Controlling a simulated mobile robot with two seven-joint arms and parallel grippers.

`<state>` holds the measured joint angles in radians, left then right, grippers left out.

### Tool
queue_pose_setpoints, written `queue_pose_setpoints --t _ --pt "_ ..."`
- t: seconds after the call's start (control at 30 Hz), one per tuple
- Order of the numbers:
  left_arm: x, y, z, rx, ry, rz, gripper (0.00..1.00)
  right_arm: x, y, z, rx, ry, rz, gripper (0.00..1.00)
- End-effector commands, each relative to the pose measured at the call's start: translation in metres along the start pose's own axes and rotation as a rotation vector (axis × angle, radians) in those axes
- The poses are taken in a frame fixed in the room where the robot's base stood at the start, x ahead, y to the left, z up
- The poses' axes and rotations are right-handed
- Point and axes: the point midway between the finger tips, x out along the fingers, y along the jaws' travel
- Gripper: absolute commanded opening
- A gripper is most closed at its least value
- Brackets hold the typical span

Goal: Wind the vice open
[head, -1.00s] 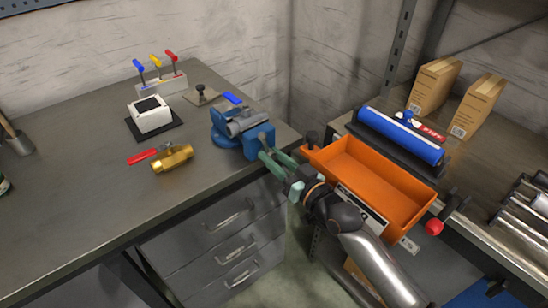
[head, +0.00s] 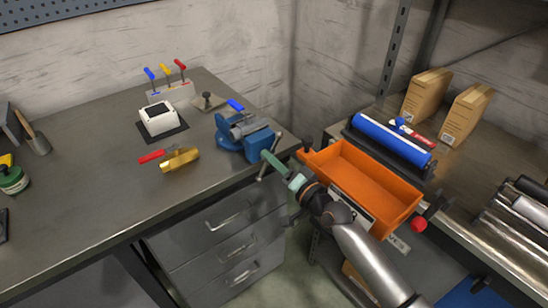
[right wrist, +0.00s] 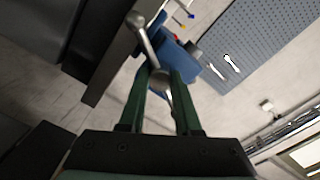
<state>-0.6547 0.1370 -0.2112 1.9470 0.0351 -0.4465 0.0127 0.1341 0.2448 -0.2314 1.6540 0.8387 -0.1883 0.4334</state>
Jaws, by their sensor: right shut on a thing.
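The blue vice (head: 243,138) sits at the right front corner of the grey workbench, with a grey metal top part. Its screw end faces my right arm. My right gripper (head: 268,157), with green fingers, reaches this end and is shut on the vice handle (head: 262,171). In the right wrist view the handle (right wrist: 147,42) is a metal bar with a ball end, slanting up left from between the fingertips (right wrist: 160,80). The blue vice body (right wrist: 177,57) is just beyond. The fingers partly hide the handle's middle. My left gripper is not in view.
An orange bin (head: 362,183) stands close right of my right gripper, by a blue roller (head: 391,138) on the other bench. A brass valve (head: 180,159) with a red lever lies left of the vice. Drawers (head: 228,240) are below the bench.

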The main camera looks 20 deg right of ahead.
Motion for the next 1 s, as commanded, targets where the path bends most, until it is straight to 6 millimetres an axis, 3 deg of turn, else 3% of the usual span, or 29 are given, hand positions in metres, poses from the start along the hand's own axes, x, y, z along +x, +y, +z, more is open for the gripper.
queue_pose_setpoints --t 1.0 --pt "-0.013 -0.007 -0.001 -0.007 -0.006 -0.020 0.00 0.002 -0.004 -0.003 0.970 0.002 -0.011 0.00"
